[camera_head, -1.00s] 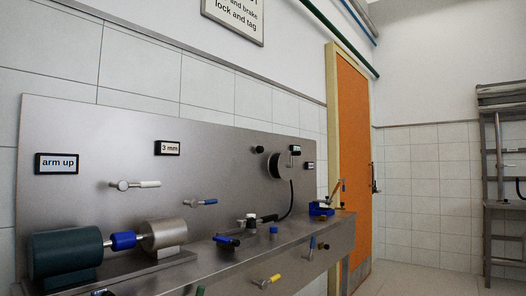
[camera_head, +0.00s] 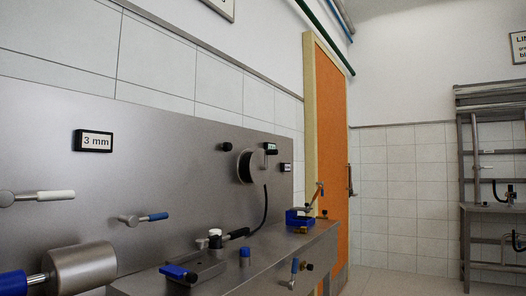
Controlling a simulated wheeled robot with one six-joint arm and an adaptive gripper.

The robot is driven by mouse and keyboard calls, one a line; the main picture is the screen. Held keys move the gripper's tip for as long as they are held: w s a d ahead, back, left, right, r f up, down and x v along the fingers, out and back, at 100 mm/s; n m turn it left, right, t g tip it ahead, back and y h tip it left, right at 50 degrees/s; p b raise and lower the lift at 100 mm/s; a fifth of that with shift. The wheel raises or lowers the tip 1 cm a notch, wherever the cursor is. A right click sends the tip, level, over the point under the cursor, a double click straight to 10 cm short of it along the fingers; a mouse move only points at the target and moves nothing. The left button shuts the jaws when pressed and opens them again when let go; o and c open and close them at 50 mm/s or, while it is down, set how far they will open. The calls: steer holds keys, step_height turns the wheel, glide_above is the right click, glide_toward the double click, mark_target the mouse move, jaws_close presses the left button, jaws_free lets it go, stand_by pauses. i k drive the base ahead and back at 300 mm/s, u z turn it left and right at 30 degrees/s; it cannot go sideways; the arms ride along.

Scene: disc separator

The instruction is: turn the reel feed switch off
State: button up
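A grey metal back panel (camera_head: 120,185) stands along the tiled wall at the left. A round reel-like disc (camera_head: 245,167) is mounted near its right end. A black knob (camera_head: 226,147) sits up and left of the disc, and a small dark box with a greenish face (camera_head: 271,148) is up and right of it. A small dark label (camera_head: 286,167) is at the panel's right edge, too small to read. I cannot tell which part is the reel feed switch. My gripper is not in view.
A bench (camera_head: 215,275) below the panel carries a blue vise-like fixture (camera_head: 298,217) and small levers. White-handled (camera_head: 50,196) and blue-handled (camera_head: 153,217) levers stick out of the panel. An orange door (camera_head: 330,140) is beyond. Open floor (camera_head: 400,280) lies right, before a grey rack (camera_head: 485,215).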

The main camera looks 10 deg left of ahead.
mark_target(227, 146)
steer(key=u, duration=0.05)
steer(key=i, duration=0.8)
steer(key=u, duration=0.55)
steer(key=i, duration=0.45)
steer(key=u, duration=0.35)
